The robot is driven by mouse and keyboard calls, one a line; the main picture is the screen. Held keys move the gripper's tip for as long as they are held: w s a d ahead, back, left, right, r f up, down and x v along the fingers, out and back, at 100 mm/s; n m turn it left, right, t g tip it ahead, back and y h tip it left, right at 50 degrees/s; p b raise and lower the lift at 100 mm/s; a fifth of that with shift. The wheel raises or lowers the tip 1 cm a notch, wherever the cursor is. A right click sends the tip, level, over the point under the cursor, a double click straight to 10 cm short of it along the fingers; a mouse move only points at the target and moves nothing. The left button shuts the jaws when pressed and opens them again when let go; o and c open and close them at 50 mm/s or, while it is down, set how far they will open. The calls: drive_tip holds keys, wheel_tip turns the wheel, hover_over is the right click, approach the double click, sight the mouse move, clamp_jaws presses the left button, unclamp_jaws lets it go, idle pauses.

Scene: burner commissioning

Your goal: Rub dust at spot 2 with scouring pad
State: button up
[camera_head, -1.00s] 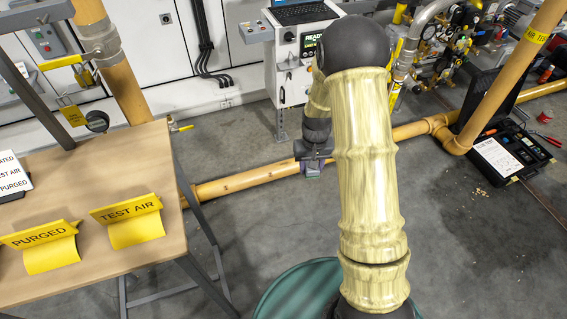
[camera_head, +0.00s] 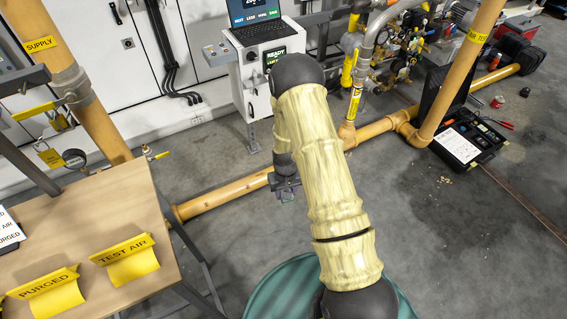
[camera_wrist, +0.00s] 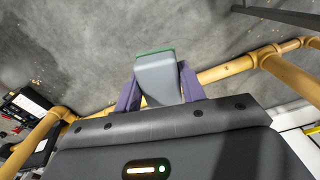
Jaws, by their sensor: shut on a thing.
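The scouring pad (camera_wrist: 157,66) is a grey block with a green edge in the wrist view. My gripper (camera_wrist: 158,84) is shut on it, with purple fingers on either side. In the head view my gripper (camera_head: 284,186) hangs over the yellow floor pipe (camera_head: 225,194), partly behind my arm, and the pad is hardly visible. The pipe also shows in the wrist view (camera_wrist: 228,69). Small dark marks show on the pipe left of my gripper. I cannot tell which place is spot 2, nor whether the pad touches the pipe.
A wooden table (camera_head: 95,218) with yellow signs stands at left. A control stand (camera_head: 255,85) with a laptop is behind my arm. An open black case (camera_head: 465,143) lies at right by an upright pipe (camera_head: 455,80). Pale crumbs (camera_head: 445,180) lie on the otherwise open floor at right.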

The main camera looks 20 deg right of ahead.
drive_tip(key=s+f+p, duration=0.1)
drive_tip(key=p, duration=0.1)
drive_tip(key=s+f+p, duration=0.1)
drive_tip(key=s+p, duration=0.1)
drive_tip(key=s+f+p, duration=0.1)
drive_tip(key=p, duration=0.1)
drive_tip(key=shift+s+p, duration=0.35)
drive_tip(key=shift+p, duration=0.05)
